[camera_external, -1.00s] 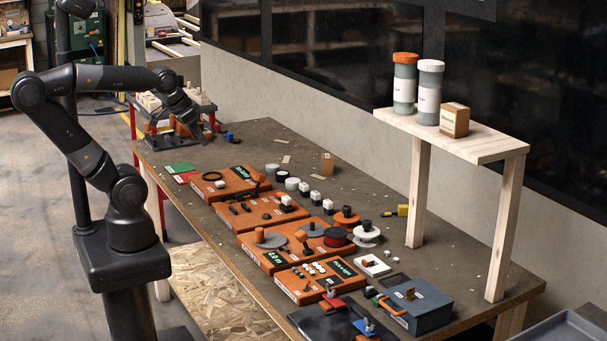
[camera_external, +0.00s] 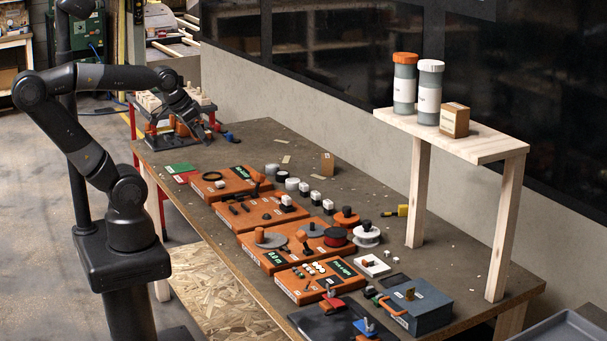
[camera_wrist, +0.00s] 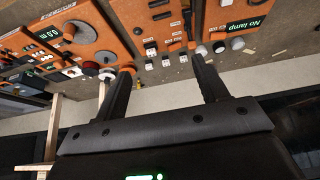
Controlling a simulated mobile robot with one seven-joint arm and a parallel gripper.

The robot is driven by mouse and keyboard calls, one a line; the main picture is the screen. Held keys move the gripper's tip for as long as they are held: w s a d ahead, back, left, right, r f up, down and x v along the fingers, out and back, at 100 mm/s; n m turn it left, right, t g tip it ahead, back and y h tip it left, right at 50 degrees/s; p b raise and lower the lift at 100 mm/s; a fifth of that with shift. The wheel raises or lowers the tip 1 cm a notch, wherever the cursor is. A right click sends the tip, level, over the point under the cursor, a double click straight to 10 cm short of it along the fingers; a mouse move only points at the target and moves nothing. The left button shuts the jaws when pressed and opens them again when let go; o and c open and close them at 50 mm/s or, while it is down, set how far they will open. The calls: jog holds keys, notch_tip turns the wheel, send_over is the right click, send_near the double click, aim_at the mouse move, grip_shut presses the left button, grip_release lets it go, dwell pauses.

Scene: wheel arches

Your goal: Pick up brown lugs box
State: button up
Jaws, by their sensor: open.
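Two brown boxes show in the external view. One brown box (camera_external: 455,120) stands on the wooden shelf, at the right of two jars. A smaller brown box (camera_external: 327,163) stands upright on the workbench near the wall. The lettering is too small to tell which is the lugs box. My gripper (camera_external: 212,131) is over the far left end of the bench, well away from both boxes. In the wrist view, my gripper (camera_wrist: 160,63) has its fingers wide apart with nothing held between them. I cannot make out either brown box in the wrist view.
The wooden shelf (camera_external: 500,148) stands on legs at the bench's right. Jars with an orange lid (camera_external: 404,85) and a white lid (camera_external: 430,90) crowd the shelf box. Orange panels (camera_external: 268,212) with small parts fill the bench's front. The bench around the smaller box is mostly clear.

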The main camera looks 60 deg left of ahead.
jog(key=w+a+r+n, duration=0.2)
jog(key=w+r, duration=0.1)
jog(key=w, duration=0.4)
jog(key=w+a+r+n, duration=0.1)
jog(key=w+r, duration=0.1)
jog(key=w, duration=0.5)
jog(key=n+g+y, duration=0.4)
jog(key=n, duration=0.6)
send_over(327, 163)
jog(key=d, duration=0.1)
notch_tip(327, 163, down, 22)
jog(key=x, duration=1)
jog(key=shift+w, duration=0.1)
jog(key=shift+r, duration=0.1)
jog(key=c, duration=1.1)
